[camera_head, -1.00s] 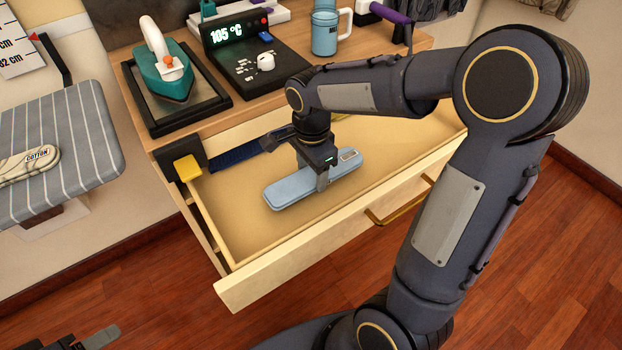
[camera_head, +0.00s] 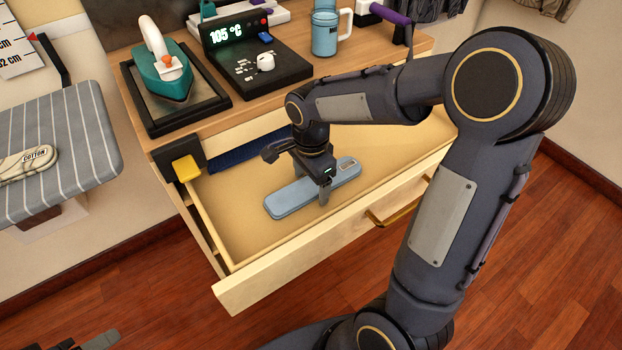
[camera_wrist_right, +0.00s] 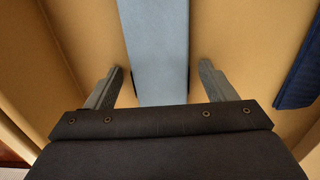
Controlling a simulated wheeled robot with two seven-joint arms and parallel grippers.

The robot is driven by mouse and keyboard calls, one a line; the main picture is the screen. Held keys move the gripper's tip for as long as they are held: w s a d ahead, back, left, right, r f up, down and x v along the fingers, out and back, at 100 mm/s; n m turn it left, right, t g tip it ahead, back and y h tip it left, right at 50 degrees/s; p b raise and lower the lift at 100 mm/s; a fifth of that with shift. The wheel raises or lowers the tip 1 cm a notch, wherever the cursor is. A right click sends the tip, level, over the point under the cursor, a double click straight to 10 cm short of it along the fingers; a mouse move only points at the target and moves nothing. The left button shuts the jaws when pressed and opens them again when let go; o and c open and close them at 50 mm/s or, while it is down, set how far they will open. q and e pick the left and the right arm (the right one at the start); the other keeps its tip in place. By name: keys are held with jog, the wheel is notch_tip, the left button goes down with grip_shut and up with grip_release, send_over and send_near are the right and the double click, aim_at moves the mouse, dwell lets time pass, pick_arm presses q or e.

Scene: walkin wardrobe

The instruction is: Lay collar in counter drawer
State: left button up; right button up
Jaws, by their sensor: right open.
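The collar, a long flat light-blue piece (camera_head: 288,203) with a small pale label, lies inside the open drawer (camera_head: 245,235), slanting across its floor. My right gripper (camera_head: 321,190) is over the middle of the collar, pointing down. In the right wrist view its two open fingers stand on either side of the collar (camera_wrist_right: 158,45), with a gap on each side. The part of the collar under the gripper is hidden in the head view. A bit of my left gripper (camera_head: 92,341) shows at the bottom left edge; its jaws are not clear.
A dark-blue folded cloth (camera_head: 240,153) lies at the back of the drawer, also in the right wrist view (camera_wrist_right: 303,75). On the counter stand an iron (camera_head: 165,78), a display unit (camera_head: 255,62) and a blue mug (camera_head: 325,33). An ironing board (camera_head: 60,135) is left.

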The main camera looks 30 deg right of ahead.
aim_at(312, 186)
notch_tip(312, 186, up, 12)
jog(key=p, duration=0.3)
jog(key=s+n+t+y, duration=0.1)
jog(key=s+n, duration=0.2)
jog(key=s+n+t, duration=0.1)
jog(key=s+n, duration=0.1)
jog(key=s, duration=0.2)
jog(key=s+a+r+n+t+y, duration=0.1)
jog(key=s+n, duration=0.2)
jog(key=s, duration=0.1)
jog(key=shift+r+n+y, duration=0.1)
jog(key=shift+n+y, duration=0.2)
jog(key=s+a+n+t, duration=0.1)
jog(key=s+n, duration=0.1)
jog(key=s+a+f+n, duration=0.1)
jog(key=s+n, duration=0.1)
jog(key=s+a+f+n+t+y, duration=0.1)
jog(key=s+n, duration=0.1)
jog(key=n, duration=0.1)
jog(key=shift+f+t, duration=0.2)
jog(key=shift+t, duration=0.1)
